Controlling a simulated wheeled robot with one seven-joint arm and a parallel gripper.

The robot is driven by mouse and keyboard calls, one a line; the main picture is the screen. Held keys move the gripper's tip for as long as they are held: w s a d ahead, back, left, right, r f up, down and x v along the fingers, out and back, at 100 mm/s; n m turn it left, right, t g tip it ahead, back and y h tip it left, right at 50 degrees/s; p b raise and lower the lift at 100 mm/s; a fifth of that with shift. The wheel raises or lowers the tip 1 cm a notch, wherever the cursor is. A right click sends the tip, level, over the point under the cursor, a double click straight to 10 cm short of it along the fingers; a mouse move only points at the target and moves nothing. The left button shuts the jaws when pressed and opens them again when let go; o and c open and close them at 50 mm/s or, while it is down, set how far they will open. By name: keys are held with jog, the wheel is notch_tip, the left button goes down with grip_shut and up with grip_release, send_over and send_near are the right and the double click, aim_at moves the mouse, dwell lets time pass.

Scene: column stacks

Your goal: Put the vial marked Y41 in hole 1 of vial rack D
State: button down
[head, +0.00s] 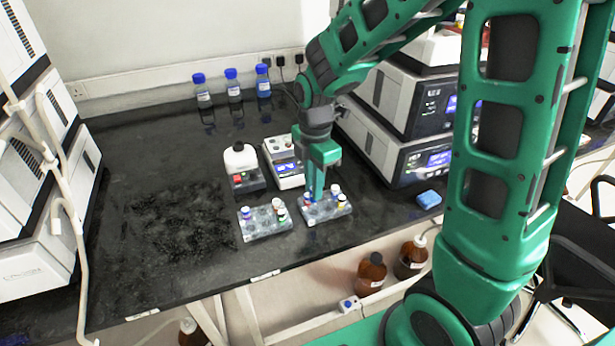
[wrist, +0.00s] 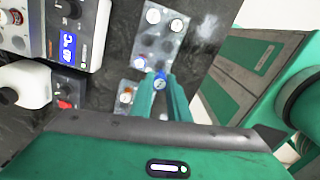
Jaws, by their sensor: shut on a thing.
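My gripper (head: 314,196) points straight down over the left part of the right-hand clear rack (head: 328,213). In the wrist view my gripper (wrist: 161,88) is shut on a blue-capped vial (wrist: 160,84). Its marking is too small to read, and I cannot tell whether its lower end is in the rack or above it. The right-hand rack also shows in the wrist view (wrist: 150,54), with white-capped vials and some dark empty holes. The left-hand clear rack (head: 268,229) holds several vials and is partly hidden by my gripper in the wrist view. Rack letters are not readable.
A white device with a display (head: 287,168) and a device bearing a white bottle (head: 241,163) stand behind the racks. Stacked instruments (head: 408,150) and a blue box (head: 429,199) are at right. Blue-capped bottles (head: 232,88) stand at the back.

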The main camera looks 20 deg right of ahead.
aim_at(314, 202)
jog(key=shift+f, duration=1.9)
jog(key=shift+f, duration=1.05)
dwell(0.9)
jog(key=c, duration=1.3)
grip_release()
jog(key=shift+c, duration=0.2)
jog(key=shift+w+r, duration=0.1)
jog(key=shift+r, duration=0.1)
jog(key=shift+r, duration=2.85)
